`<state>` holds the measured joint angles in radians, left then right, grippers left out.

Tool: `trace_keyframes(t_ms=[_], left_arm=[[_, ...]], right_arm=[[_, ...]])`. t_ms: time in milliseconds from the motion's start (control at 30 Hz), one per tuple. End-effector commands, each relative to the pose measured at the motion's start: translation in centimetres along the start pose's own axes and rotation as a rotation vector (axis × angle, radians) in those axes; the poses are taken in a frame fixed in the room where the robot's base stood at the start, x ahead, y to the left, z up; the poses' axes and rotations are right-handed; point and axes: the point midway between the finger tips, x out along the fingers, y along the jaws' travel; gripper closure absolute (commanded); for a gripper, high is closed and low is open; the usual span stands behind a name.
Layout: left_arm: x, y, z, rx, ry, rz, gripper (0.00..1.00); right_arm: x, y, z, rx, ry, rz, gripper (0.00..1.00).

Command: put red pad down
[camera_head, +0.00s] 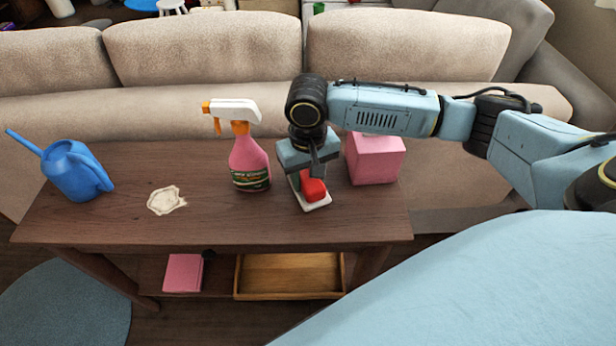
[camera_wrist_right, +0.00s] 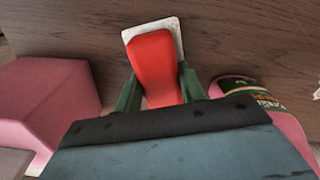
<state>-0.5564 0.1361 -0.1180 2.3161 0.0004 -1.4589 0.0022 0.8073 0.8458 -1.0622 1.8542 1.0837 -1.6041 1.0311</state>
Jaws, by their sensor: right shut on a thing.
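The red pad (camera_head: 313,189) has a red block on top and a flat white base under it. It is at the right part of the dark wooden table (camera_head: 110,218), between the pink spray bottle and the pink box. My right gripper (camera_head: 308,178) points down from above and is shut on the red part. In the right wrist view the red pad (camera_wrist_right: 154,62) sits between the two green fingers (camera_wrist_right: 158,88), with its white base against the wood. I cannot tell whether the base touches the tabletop. My left gripper is not in view.
A pink spray bottle (camera_head: 249,162) stands just left of my gripper, and a pink box (camera_head: 376,160) just right. A whitish stain (camera_head: 166,200) and a blue watering can (camera_head: 75,172) are further left. The lower shelf holds a wooden tray (camera_head: 290,293) and pink item (camera_head: 184,273).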

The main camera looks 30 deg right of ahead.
Motion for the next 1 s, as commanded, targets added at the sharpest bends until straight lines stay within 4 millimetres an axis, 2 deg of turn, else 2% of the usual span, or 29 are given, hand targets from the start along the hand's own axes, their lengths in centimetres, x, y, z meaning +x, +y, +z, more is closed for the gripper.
trace_keyframes(t_ms=[400, 433, 567, 1000], left_arm=[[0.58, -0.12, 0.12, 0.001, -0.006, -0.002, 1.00], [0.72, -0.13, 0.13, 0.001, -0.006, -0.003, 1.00], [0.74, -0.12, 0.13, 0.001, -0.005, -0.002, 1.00], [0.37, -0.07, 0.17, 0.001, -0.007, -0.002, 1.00]], right_arm=[[0.20, -0.04, -0.03, 0.000, 0.001, -0.001, 0.79], [0.20, -0.04, -0.04, 0.000, 0.002, -0.001, 0.57], [0.22, -0.03, -0.03, 0.000, 0.001, -0.001, 0.40], [-0.09, 0.02, -0.04, 0.000, 0.001, 0.000, 0.39]])
